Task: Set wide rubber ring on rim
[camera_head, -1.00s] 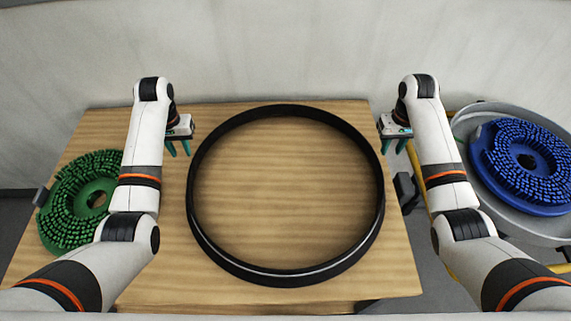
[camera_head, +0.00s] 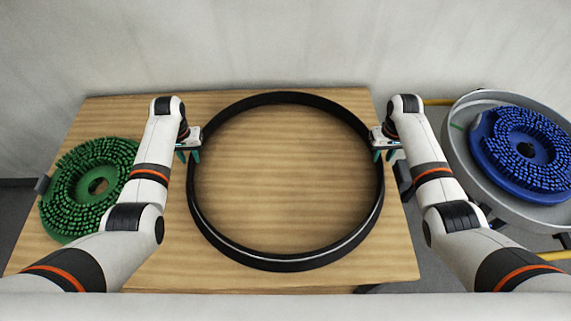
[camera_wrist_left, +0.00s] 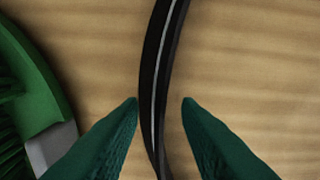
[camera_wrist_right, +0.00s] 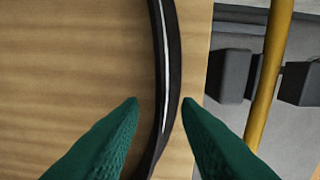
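The wide rubber ring (camera_head: 285,263), black with a thin pale line, lies flat on the wooden table. My left gripper (camera_head: 190,154) is at its left side and my right gripper (camera_head: 382,153) at its right side. In the right wrist view the band (camera_wrist_right: 172,70) also passes between open fingers (camera_wrist_right: 160,102), closer to the right one. The grey round tank rim (camera_head: 458,172) at the right surrounds a blue brush.
A green round brush (camera_head: 62,205) lies on the table's left side, near my left arm. The blue brush (camera_head: 525,150) sits inside the grey tank. A yellow bar (camera_wrist_right: 272,70) and dark blocks are beyond the table's right edge.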

